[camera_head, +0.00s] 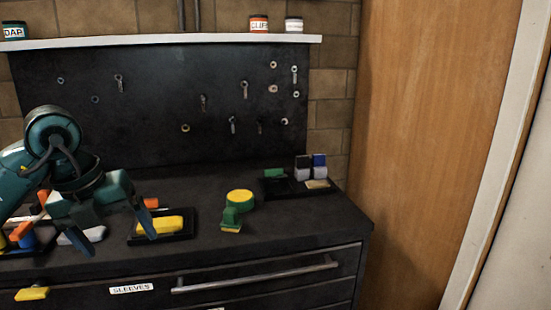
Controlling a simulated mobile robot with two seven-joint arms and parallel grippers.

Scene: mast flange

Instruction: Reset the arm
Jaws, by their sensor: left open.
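My left arm comes in from the left in the head view. Its left gripper (119,228) is open, with two blue-grey fingers pointing down and spread apart at the front left of the dark bench. The right finger is in front of a black tray (187,237) with a yellow block (165,224). The left finger is near a grey rounded piece (95,234). My right gripper is not in view.
A green and yellow part (232,219) stands mid-bench beside a yellow-topped round part (240,196). A dark tray at the back right holds small blocks (303,168). A black tool board (160,115) rises behind. A drawer handle (255,277) sticks out in front. A wooden panel (430,140) stands right.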

